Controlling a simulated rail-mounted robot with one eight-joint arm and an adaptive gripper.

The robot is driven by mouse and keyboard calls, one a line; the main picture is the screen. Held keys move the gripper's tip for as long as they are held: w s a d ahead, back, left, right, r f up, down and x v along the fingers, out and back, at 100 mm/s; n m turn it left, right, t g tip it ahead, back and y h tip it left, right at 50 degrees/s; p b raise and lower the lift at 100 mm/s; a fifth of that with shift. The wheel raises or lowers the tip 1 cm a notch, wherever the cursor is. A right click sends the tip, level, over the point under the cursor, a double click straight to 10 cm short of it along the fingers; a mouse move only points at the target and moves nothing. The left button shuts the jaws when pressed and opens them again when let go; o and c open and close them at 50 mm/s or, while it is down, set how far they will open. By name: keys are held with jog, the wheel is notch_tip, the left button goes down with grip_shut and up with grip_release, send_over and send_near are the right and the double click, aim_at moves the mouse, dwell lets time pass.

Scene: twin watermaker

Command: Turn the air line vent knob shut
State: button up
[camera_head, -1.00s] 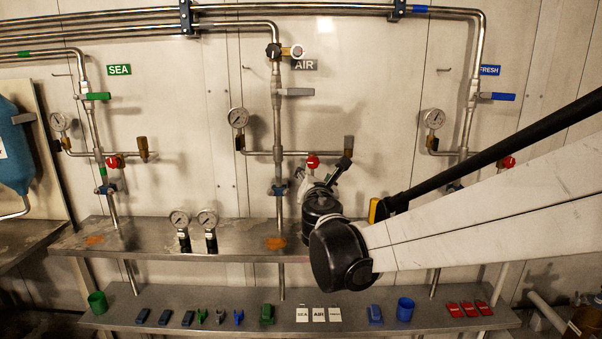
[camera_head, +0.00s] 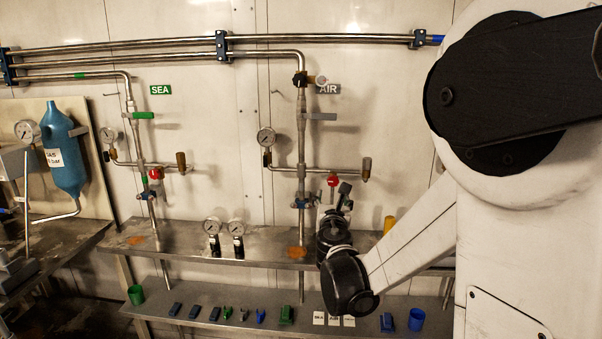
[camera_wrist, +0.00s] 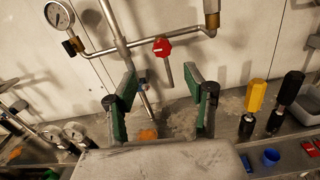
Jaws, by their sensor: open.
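The air line pipe (camera_head: 301,140) rises under the grey AIR label (camera_head: 328,89). A red knob (camera_head: 333,180) sits on its side branch, right of the pipe; I take it as the vent knob. It also shows in the wrist view as a red knob (camera_wrist: 162,46) with a short grey stub below it. My gripper (camera_wrist: 162,75) is open and empty. Its green-padded fingers stand either side of the stub in the picture, with the knob beyond and above the fingertips, apparently untouched. In the head view my gripper (camera_head: 342,194) is just right of and below the knob, partly hidden by my wrist.
A pressure gauge (camera_head: 266,138) is left of the air pipe. The steel shelf (camera_head: 190,243) bears two loose gauges (camera_head: 224,228). A yellow-handled tool (camera_wrist: 256,95) and a black-handled tool (camera_wrist: 289,90) stand right of my gripper. The lower shelf (camera_head: 262,317) holds small parts and cups.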

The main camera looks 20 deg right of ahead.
aim_at(333, 181)
jog(key=x, duration=1.3)
jog(key=shift+w+d+b, duration=0.25)
jog(key=shift+d+b, duration=0.05)
jog(key=shift+d, duration=0.15)
jog(key=shift+c, duration=0.2)
jog(key=c, duration=1.1)
jog(key=shift+f, duration=0.1)
grip_shut()
